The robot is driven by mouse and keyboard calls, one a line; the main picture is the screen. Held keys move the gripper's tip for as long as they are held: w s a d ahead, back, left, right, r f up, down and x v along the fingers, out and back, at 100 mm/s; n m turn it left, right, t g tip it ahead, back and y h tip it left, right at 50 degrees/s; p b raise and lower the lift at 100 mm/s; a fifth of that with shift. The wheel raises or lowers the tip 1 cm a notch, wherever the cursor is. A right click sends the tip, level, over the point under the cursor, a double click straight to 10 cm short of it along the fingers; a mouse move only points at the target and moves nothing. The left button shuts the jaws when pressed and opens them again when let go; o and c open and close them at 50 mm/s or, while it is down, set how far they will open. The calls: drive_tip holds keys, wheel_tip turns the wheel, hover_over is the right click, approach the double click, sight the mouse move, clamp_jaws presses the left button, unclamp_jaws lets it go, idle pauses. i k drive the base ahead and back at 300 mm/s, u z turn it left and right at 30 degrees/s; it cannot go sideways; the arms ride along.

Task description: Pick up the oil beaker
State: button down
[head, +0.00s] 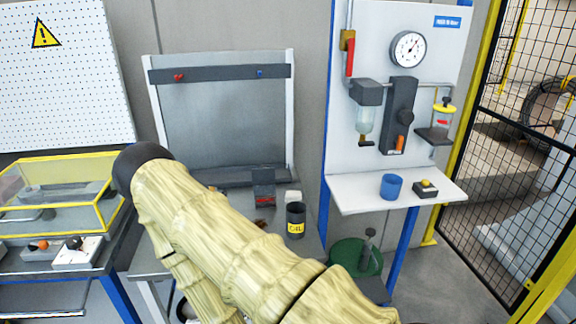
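The oil beaker (295,221) is a dark grey cylinder with a yellow OIL label. It stands upright on the grey bench, just right of my arm in the picture. My arm, in a pale yellow sleeve, crosses the lower middle and bends at a dark joint on the left. My gripper cannot be made out in this view; the lower arm runs down behind the upper sleeve toward the bottom edge.
A small white container (293,196) stands behind the beaker, and a dark block (263,188) with red is to its left. A green container (350,254) is below.

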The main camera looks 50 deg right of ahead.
sight(295, 223)
drive_tip(key=z, duration=0.8)
drive_tip(key=k, duration=0.25)
drive_tip(key=z, duration=0.65)
drive_tip(key=i, duration=0.35)
drive_tip(key=u, duration=0.95)
drive_tip(key=k, duration=0.6)
drive_tip(key=z, duration=0.95)
drive_tip(key=i, duration=0.25)
